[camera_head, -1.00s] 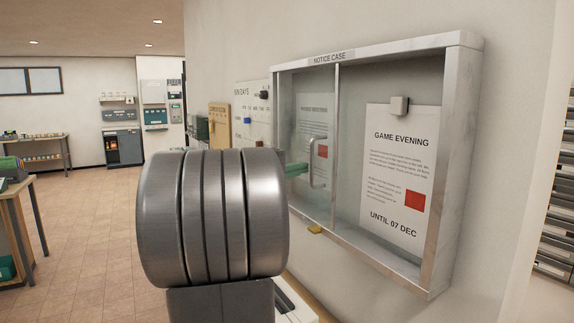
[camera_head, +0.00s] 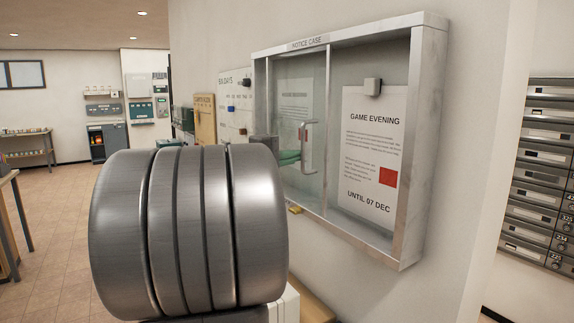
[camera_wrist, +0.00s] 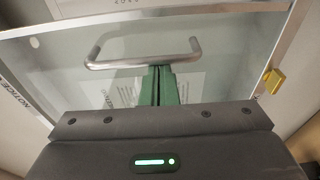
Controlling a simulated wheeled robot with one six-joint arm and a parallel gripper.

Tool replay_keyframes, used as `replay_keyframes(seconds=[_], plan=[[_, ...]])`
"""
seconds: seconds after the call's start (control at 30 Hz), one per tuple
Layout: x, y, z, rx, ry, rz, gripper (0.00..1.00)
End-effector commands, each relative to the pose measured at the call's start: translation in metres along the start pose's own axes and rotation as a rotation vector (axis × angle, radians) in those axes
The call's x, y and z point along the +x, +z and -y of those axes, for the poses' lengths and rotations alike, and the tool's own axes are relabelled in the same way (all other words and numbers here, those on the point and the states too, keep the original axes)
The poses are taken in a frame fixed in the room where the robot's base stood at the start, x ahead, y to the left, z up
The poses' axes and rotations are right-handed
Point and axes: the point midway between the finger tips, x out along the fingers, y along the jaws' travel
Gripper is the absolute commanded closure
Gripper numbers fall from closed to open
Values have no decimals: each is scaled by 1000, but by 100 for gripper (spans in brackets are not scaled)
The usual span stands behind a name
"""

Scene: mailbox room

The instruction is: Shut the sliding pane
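The notice case (camera_head: 410,150) hangs on the wall, with a pale frame. Its glass sliding pane (camera_head: 285,100) covers the left part; the right part, over the "GAME EVENING" sheet (camera_head: 370,150), is uncovered. The pane's metal bar handle (camera_head: 307,147) stands upright near the pane's right edge and shows across the wrist view (camera_wrist: 140,50). My gripper (camera_head: 289,157) is at the handle's left side, partly hidden behind my arm. In the wrist view its green fingers (camera_wrist: 158,72) are together, tips at the bar, with nothing seen between them. Whether they touch the bar is hard to tell.
A yellow block (camera_head: 295,209) shows below the case's lower frame. A board (camera_head: 235,105) and a tan case (camera_head: 205,120) hang on the wall to the left. Mailboxes (camera_head: 540,180) stand at the right. The tiled floor at the left is open.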

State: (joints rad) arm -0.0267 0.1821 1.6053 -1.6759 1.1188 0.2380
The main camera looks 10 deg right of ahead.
Motion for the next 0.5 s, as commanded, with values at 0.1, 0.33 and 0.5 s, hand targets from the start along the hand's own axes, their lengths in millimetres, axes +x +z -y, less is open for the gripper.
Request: replay_keyframes(seconds=[0.1, 0.33, 0.5], plan=[[-4, 30, 8, 7, 4, 4, 100], [-14, 97, 6, 7, 4, 5, 100], [-20, 139, 4, 5, 4, 6, 100]])
